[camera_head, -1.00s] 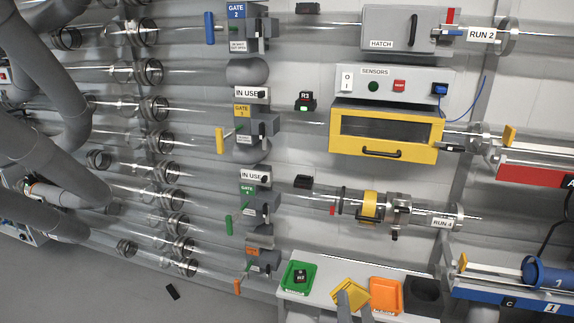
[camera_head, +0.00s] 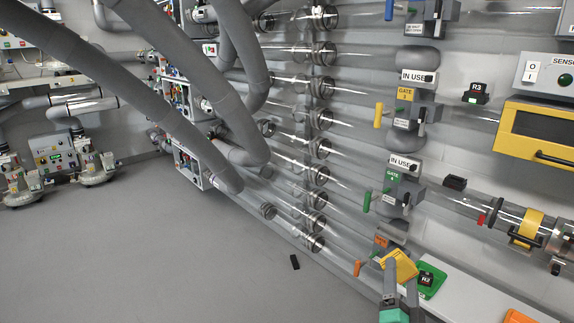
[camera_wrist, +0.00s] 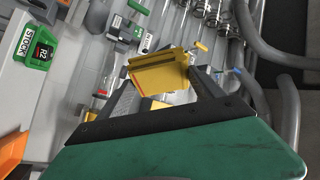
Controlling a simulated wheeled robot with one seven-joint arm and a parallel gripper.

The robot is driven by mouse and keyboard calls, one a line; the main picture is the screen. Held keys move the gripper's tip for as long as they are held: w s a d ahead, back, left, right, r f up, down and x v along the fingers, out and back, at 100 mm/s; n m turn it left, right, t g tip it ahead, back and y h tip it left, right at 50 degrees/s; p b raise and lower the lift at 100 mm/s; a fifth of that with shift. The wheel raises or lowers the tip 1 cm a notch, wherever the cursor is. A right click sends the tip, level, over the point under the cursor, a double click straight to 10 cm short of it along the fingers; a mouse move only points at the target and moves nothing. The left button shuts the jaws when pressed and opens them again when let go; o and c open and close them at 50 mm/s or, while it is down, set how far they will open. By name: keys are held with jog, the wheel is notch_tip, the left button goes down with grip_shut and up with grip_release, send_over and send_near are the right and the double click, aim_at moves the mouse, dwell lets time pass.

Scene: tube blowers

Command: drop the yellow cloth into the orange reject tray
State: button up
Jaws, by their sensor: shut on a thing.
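The orange reject tray (camera_head: 519,317) shows only as a corner at the bottom right edge of the head view, well to the right of my gripper. In the wrist view an orange piece at the left edge (camera_wrist: 12,148) looks like the tray, mostly cut off.
A green stock tray (camera_head: 432,282) holding a black R2 block (camera_head: 426,280) sits on the bench (camera_head: 470,300), right beside my gripper. Gate handles and tubes stand close behind. A small black block (camera_head: 295,262) lies on the floor. Open floor (camera_head: 150,250) is at left.

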jog(key=w+d+f+m+g+h+b, duration=0.1)
jog(key=d+f+m+g+h+b, duration=0.2)
jog(key=d+b, duration=0.6)
jog(key=w+d+f+m+h+b, duration=0.15)
jog(key=d+f+h+b, duration=0.3)
jog(key=d, duration=0.95)
jog(key=s+d+f+m+g+h+b, duration=0.15)
jog(key=s+d+b, duration=0.3)
jog(key=d, duration=0.55)
jog(key=s+d+f+m+g+h+b, duration=0.1)
jog(key=s+d+g+h+b, duration=0.15)
jog(key=d+b, duration=0.5)
notch_tip(320, 180, down, 6)
jog(key=d+b, duration=0.1)
jog(key=shift+d+t+y, duration=0.2)
jog(key=shift+t+y, duration=0.1)
jog(key=shift+y, duration=0.15)
jog(key=o, duration=1.3)
jog(key=shift+o, duration=0.2)
